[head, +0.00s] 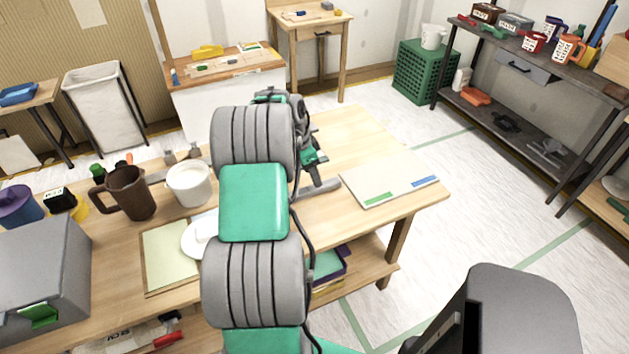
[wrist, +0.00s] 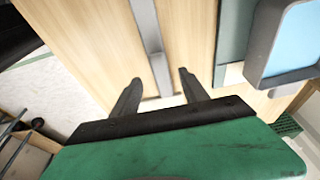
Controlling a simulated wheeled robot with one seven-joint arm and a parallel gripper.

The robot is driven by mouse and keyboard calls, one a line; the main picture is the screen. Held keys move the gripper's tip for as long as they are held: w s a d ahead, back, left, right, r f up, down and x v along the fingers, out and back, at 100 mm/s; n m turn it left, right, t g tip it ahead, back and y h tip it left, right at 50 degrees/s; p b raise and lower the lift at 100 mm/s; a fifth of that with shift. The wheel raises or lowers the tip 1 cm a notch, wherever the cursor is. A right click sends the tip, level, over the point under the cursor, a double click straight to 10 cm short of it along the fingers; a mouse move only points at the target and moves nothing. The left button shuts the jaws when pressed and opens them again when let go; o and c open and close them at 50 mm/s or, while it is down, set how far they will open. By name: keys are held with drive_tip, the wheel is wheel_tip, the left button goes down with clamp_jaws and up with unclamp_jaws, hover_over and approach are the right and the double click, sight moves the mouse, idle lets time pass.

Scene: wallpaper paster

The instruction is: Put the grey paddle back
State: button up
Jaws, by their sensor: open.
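A long grey piece, which looks like the grey paddle (head: 322,188), lies on the wooden table (head: 345,130) just below my gripper (head: 313,168). In the wrist view, a narrow grey bar (wrist: 149,35) runs down to between the two dark fingers of my gripper (wrist: 160,78). My gripper is open, with a finger on either side of the bar and a gap around it. My own arm hides part of the table and possibly part of the paddle.
A pale board (head: 385,172) with green and blue strips lies to the right. A white tub (head: 188,184), a brown jug (head: 130,193) and a yellowish sheet (head: 170,255) are at left. A grey-framed light blue panel (wrist: 293,40) shows at right in the wrist view.

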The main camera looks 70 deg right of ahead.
drive_tip(key=v, duration=0.8)
drive_tip(key=w+a+r+n+t, duration=0.1)
drive_tip(key=w+a+r+n, duration=0.2)
drive_tip(key=w+a+n, duration=0.5)
drive_tip(key=w+a+r+n+t, duration=0.2)
drive_tip(key=w+a+r+n, duration=0.15)
drive_tip(key=w+a, duration=0.8)
drive_tip(key=s+a+f+n+t+y, duration=0.1)
drive_tip(key=s+a+n, duration=0.2)
drive_tip(key=a+n, duration=0.5)
drive_tip(key=s+a+f+n+t+y, duration=0.1)
drive_tip(key=a+n, duration=0.6)
drive_tip(key=a, duration=1.8)
drive_tip(key=shift+s+f+n, duration=0.35)
drive_tip(key=shift+s+f, duration=0.1)
drive_tip(key=shift+s, duration=0.75)
